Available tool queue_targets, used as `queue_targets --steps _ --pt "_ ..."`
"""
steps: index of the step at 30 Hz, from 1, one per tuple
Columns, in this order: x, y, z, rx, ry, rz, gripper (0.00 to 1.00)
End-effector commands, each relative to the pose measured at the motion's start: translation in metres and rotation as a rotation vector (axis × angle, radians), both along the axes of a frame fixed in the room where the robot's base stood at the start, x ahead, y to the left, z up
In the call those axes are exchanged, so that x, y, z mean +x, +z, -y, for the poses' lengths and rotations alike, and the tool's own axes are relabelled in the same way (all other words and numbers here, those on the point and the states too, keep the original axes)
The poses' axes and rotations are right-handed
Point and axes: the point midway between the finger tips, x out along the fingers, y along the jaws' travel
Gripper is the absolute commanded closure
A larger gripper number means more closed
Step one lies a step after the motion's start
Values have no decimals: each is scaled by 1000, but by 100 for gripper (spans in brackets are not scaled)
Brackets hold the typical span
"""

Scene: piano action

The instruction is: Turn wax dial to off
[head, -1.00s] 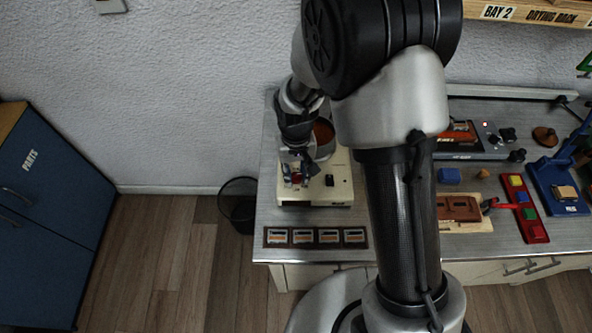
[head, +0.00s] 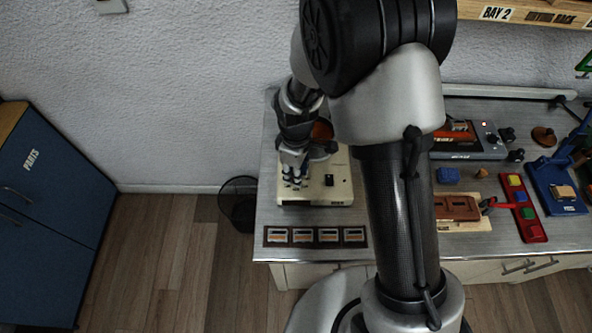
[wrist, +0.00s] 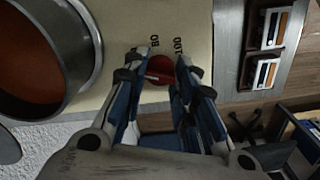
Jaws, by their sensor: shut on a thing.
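The wax dial is a red knob (wrist: 159,70) on the cream front of the wax heater (wrist: 120,20), with the marks 80 and 100 printed beside it in the wrist view. My gripper (wrist: 158,78) is shut on the dial, one blue-padded finger on each side. In the head view my gripper (head: 295,180) is over the left front of the cream heater (head: 338,190) and hides the dial. The dial's off mark and its exact pointer setting are hidden by the fingers.
A metal pot of orange-brown wax (wrist: 35,55) stands on the heater close to my gripper. A black switch (head: 329,180) sits right of the dial. A wire bin (head: 238,200) stands left of the bench.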

Motion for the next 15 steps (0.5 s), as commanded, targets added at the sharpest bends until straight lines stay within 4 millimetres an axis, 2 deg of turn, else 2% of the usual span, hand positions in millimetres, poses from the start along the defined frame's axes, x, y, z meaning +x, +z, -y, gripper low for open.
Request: queue_targets --steps 6,15 --pt "0 0 0 1 179 1 98" --pt "0 0 0 1 345 1 98"
